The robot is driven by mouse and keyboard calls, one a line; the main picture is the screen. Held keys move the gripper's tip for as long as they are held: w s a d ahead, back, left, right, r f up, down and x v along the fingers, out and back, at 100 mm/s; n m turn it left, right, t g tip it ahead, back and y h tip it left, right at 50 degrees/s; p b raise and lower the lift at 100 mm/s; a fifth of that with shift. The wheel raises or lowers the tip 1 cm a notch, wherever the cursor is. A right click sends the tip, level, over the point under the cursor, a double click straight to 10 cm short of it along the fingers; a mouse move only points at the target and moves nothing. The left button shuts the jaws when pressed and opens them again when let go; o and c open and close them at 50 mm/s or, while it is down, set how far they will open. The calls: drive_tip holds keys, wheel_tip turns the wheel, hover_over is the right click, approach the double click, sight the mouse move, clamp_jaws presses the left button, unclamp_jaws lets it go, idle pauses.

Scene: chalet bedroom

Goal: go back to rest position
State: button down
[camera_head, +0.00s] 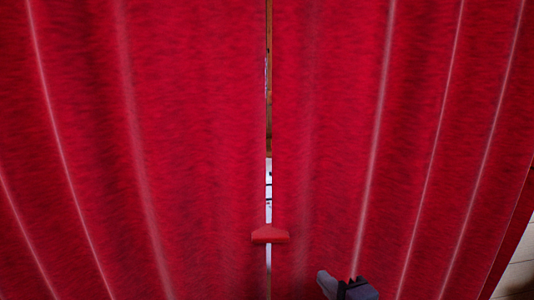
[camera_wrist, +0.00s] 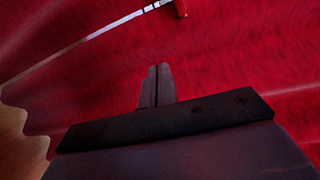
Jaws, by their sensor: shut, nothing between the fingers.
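My gripper (camera_head: 325,279) shows at the bottom of the head view, right of centre, in front of the red curtains. In the wrist view my gripper (camera_wrist: 158,70) points at the red cloth with its two fingers together and nothing between them. Whether the fingertips touch the cloth I cannot tell. Most of my arm is out of view.
Two red curtain panels, left (camera_head: 140,130) and right (camera_head: 400,120), fill the head view with a narrow gap between them. A small red piece (camera_head: 270,234) sits across the gap. A pale surface (camera_head: 518,262) shows at the lower right edge.

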drive_tip(key=shift+n+t, duration=0.4)
drive_tip(key=shift+t, duration=0.4)
drive_tip(key=r, duration=0.1)
drive_tip(key=s+r, duration=0.1)
drive_tip(key=r, duration=0.3)
drive_tip(key=shift+s, duration=0.4)
drive_tip(key=d+b+x, duration=0.1)
drive_tip(key=b+x, duration=0.1)
drive_tip(key=x, duration=0.6)
drive_tip(key=shift+w+d+y, duration=0.15)
drive_tip(key=shift+w+y, duration=0.15)
drive_tip(key=shift+w, duration=0.05)
drive_tip(key=shift+s+d, duration=0.15)
drive_tip(key=shift+s, duration=1.35)
